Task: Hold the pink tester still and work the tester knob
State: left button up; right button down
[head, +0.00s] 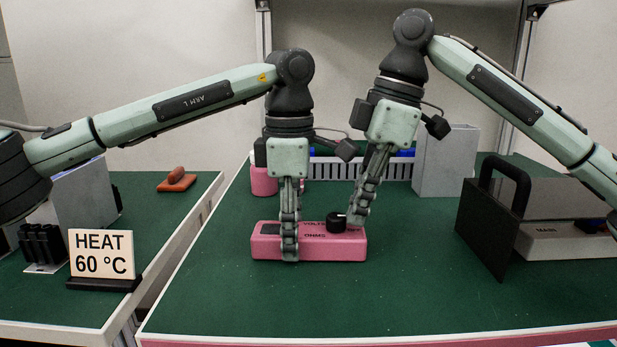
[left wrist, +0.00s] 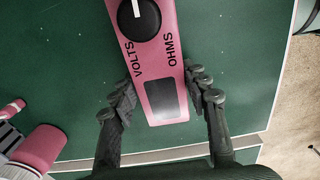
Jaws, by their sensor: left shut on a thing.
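The pink tester (head: 335,248) lies on the green bench mat in the middle of the head view. It also shows in the left wrist view (left wrist: 154,75), with VOLTS and OHMS labels and a grey window. My left gripper (head: 290,255) points down at the tester's left part and is shut on it, one finger along each side. The black tester knob (head: 337,222) is on the right part; in the left wrist view (left wrist: 139,18) its white pointer line points to the top of the picture. My right gripper (head: 356,222) is tilted, fingertips close beside the knob's right side; its finger gap is hidden.
A dark panel with a handle (head: 487,217) stands to the right, by a grey unit marked MAIN (head: 560,242). A pink cylinder (head: 264,182), white rack (head: 345,168) and grey box (head: 445,160) stand behind. A HEAT 60 °C sign (head: 101,253) is left. The mat in front is clear.

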jog(key=shift+d+r, duration=0.15)
jog(key=v, duration=0.2)
jog(key=a+v, duration=0.1)
jog(key=v, duration=0.2)
jog(key=shift+r, duration=0.4)
pick_arm(q)
jog(key=o, duration=1.4)
jog(key=shift+r, duration=0.1)
